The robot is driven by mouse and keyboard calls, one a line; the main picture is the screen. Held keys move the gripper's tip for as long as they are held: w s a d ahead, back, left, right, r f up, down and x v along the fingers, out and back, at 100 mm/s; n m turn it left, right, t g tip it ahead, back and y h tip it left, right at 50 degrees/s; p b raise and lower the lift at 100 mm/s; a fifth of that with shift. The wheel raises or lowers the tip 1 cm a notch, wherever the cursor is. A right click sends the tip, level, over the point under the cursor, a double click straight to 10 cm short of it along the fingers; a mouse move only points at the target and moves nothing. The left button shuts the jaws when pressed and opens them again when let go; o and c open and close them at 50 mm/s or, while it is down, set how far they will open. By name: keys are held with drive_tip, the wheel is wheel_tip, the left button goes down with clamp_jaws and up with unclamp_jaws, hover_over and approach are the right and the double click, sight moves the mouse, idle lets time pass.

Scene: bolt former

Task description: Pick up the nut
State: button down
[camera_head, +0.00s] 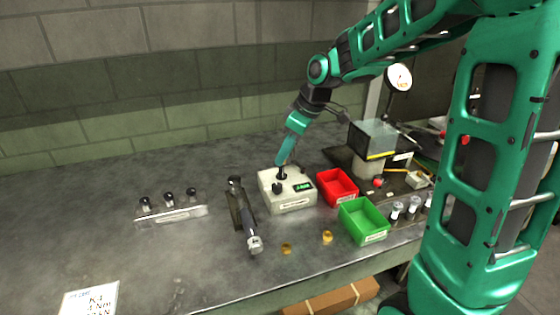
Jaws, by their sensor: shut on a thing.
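Two small brass nuts lie on the bench front: one nut (286,249) nearer the wrench-like tool, the other nut (327,237) in front of the green bin. My gripper (281,164) points down over the white box-shaped device (290,198), behind and above both nuts and apart from them. Its fingers are shut on a small dark piece (282,174) at the top of this device. The fingers hide part of that piece, and I cannot tell whether it is fixed to the device.
A red bin (337,187) and a green bin (363,221) stand right of the device. A long dark tool (246,222) lies to its left. A rack (171,215) with several black-topped pieces stands further left.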

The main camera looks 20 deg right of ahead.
drive_tip(key=shift+r, duration=0.6)
wheel_tip(320, 180, up, 3)
drive_tip(key=shift+f, duration=0.15)
drive_tip(key=s+a+r, duration=0.6)
drive_tip(key=a+r, duration=0.1)
drive_tip(key=a, duration=0.3)
